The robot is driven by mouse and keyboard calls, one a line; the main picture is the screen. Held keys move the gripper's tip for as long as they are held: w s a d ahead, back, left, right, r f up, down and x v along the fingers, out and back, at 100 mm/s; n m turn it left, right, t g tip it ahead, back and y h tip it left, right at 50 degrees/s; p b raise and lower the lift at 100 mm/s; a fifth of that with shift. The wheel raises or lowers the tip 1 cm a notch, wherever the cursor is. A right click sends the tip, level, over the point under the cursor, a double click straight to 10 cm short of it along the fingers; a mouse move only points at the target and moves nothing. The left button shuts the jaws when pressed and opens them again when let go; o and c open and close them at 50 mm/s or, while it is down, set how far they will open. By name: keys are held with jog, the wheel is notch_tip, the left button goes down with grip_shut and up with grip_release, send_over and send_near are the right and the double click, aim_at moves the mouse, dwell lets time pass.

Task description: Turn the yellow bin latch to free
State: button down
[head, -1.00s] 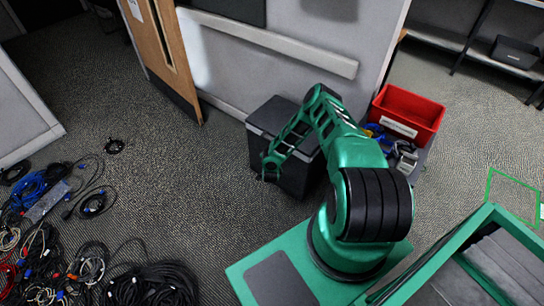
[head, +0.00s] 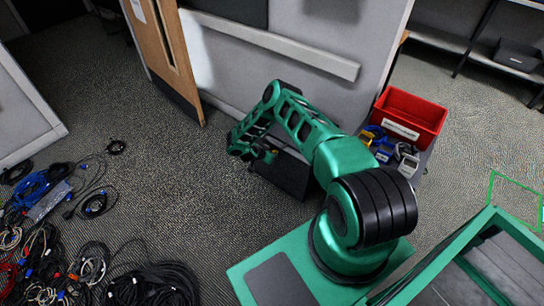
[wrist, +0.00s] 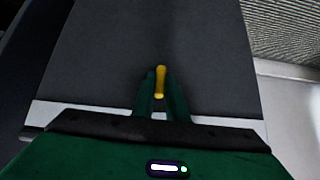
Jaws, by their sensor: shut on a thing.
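The yellow latch (wrist: 160,80) is a short bar on the dark face of the bin (wrist: 210,70), standing upright in the wrist view. My gripper (wrist: 158,88) has its two green fingers closed on it, one on each side. In the head view the dark bin (head: 288,178) stands on the floor against the grey wall, largely covered by my arm. My gripper (head: 268,156) is at its front there. The latch's pivot and any markings are hidden or too dark to tell.
Tangled cables (head: 70,230) cover the floor at left. A wooden door (head: 165,55) stands behind. The carpet between cables and bin is clear.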

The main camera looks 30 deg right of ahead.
jog(key=shift+w+a, duration=0.1)
jog(key=shift+w, duration=0.05)
dwell(0.4)
jog(key=c, duration=1.8)
grip_release()
jog(key=shift+o, duration=0.2)
jog(key=v, duration=1)
jog(key=shift+a+r, duration=0.25)
jog(key=shift+w, duration=0.2)
